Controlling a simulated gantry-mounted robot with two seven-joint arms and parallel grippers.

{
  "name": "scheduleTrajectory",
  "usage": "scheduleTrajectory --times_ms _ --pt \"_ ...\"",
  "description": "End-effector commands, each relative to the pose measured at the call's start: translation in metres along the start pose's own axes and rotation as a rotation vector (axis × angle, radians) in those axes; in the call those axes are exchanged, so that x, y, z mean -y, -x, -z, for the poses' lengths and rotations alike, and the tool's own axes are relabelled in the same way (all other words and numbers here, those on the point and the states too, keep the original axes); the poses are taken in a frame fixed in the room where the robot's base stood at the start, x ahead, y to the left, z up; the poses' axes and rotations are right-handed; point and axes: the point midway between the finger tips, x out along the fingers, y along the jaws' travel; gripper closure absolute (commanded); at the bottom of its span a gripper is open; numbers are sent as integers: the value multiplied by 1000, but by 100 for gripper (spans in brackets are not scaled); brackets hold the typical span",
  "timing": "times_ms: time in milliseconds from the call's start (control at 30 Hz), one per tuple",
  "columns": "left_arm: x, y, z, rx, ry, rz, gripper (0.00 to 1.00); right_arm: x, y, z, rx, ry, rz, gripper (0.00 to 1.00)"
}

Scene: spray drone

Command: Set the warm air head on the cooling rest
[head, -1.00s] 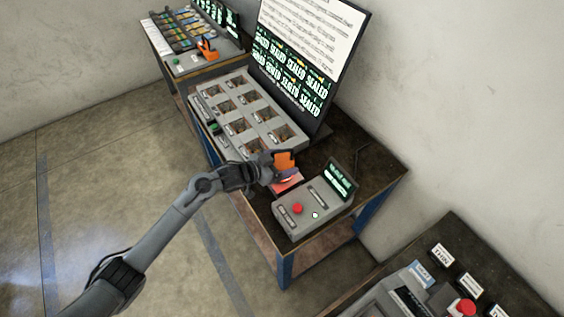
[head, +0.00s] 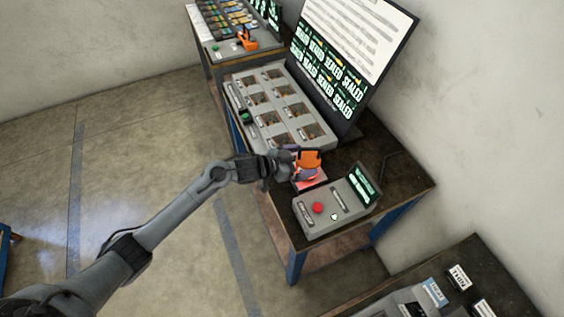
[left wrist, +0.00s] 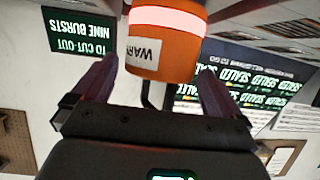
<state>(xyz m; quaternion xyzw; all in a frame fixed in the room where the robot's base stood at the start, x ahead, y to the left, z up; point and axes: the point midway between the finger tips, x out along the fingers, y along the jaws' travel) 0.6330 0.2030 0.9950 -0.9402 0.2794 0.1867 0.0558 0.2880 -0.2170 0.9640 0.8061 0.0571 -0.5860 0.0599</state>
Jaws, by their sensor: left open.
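The warm air head (head: 308,160) is orange and stands upright on the bench, above a pink-red pad (head: 315,185) that looks like the cooling rest. The gripper hides part of the contact between them. In the left wrist view the head (left wrist: 168,50) shows a white label and a pale glowing pink band. My left gripper (head: 300,172) is open, its fingers to either side of the head. In the left wrist view gaps show between the fingers and the head.
A grey control box (head: 335,205) with a red button and small screen stands just in front of the pad. A grey tray of several compartments (head: 277,108) lies behind, beside a large display (head: 345,60). Another bench (head: 450,270) is at lower right.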

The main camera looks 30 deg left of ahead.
Motion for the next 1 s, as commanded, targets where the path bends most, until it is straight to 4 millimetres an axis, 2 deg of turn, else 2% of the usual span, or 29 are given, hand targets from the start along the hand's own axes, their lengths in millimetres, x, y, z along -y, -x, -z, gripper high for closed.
scheduleTrajectory --times_ms 100,300,500,667,767,867,1000 --pt "0 25 -1 2 -2 1 0 0 3 1 0 2 -1 100" --pt "0 60 -1 2 -1 0 0 -2 6 1 1 7 -5 100" --pt "0 82 -1 1 0 0 0 -2 7 2 1 10 -7 100" --pt "-3 89 -2 4 0 5 0 -2 7 2 2 9 -7 100" --pt "-12 90 -10 24 -4 36 0 -2 7 2 1 8 -6 100" --pt "-31 92 -25 75 -9 102 0 -1 7 2 1 5 -4 100" --pt "-64 113 -55 216 10 231 0 0 7 2 0 1 -1 100"
